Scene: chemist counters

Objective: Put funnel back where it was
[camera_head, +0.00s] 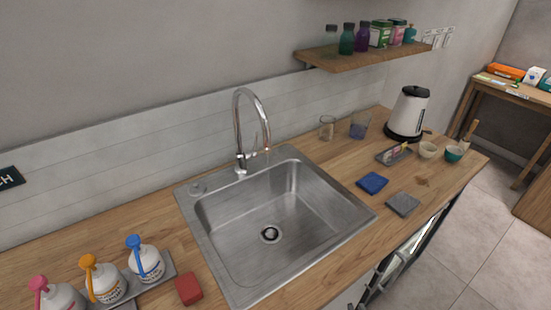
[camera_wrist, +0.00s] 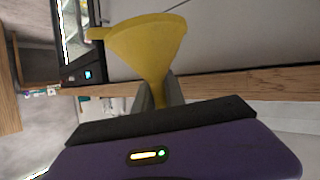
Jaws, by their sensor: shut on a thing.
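A yellow funnel (camera_wrist: 146,46) is in the wrist view, its wide cone away from my gripper and its narrow stem toward it. My gripper (camera_wrist: 158,92) is shut on the funnel's stem, with one grey finger on each side. The funnel appears clear of any surface. Neither the funnel nor my gripper shows in the head view.
In the head view, a steel sink (camera_head: 272,228) with a tap (camera_head: 240,130) is set in a wooden counter (camera_head: 340,165). Squeeze bottles (camera_head: 146,262) stand at lower left, a kettle (camera_head: 408,112) at right. A wall shelf (camera_head: 365,58) holds several jars. A dark appliance (camera_wrist: 75,40) shows in the wrist view.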

